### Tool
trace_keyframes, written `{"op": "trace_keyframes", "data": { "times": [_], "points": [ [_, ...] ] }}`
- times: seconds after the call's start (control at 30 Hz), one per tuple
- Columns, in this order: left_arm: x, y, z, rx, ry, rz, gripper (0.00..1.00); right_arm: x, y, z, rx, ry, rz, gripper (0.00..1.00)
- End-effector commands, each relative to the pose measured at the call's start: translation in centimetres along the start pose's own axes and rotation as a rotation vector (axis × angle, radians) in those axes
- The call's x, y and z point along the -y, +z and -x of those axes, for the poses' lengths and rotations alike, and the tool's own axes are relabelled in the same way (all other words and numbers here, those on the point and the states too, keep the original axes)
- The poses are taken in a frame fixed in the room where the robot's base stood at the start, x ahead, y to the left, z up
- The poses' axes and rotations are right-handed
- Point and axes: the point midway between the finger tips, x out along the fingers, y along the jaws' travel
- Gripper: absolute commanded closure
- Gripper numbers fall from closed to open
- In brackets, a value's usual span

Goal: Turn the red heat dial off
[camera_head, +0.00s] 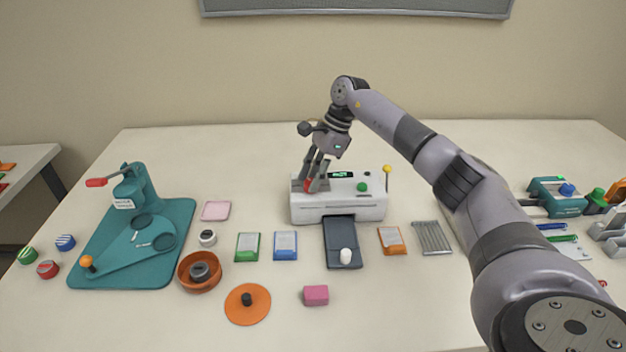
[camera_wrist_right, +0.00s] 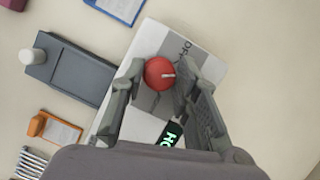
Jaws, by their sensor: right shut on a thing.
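The white laminator (camera_head: 338,207) stands mid-table with a small lit display on top. Its red heat dial (camera_head: 309,185) sits at the left end of the top, partly hidden by my right gripper (camera_head: 314,184). In the right wrist view the red dial (camera_wrist_right: 159,73), with a pale pointer mark, lies between the two fingertips of my right gripper (camera_wrist_right: 160,76), which is shut on it. The label beside the dial is partly covered by a finger. The lit display (camera_wrist_right: 171,134) is partly cut off by the gripper. My left gripper is not in view.
A green knob (camera_head: 362,187) and a yellow-tipped lever (camera_head: 387,172) are at the laminator's right. A dark tray (camera_head: 341,255) with a white piece lies in front. A teal press (camera_head: 134,230) stands left. Orange and blue packs lie nearby. The table behind the laminator is clear.

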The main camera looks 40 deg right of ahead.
Motion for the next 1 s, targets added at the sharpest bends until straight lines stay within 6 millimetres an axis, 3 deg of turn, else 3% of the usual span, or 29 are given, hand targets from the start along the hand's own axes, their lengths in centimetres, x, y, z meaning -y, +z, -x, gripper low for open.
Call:
{"op": "trace_keyframes", "data": {
  "times": [0.5, 1.0],
  "points": [
    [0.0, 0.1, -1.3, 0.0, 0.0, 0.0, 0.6, 0.3, 0.1, 0.1, 0.0, 0.149, 0.37, 0.99],
    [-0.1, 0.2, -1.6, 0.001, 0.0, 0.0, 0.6, 0.4, 0.1, 0.1, -0.002, 0.193, 0.478, 0.99]
  ]
}}
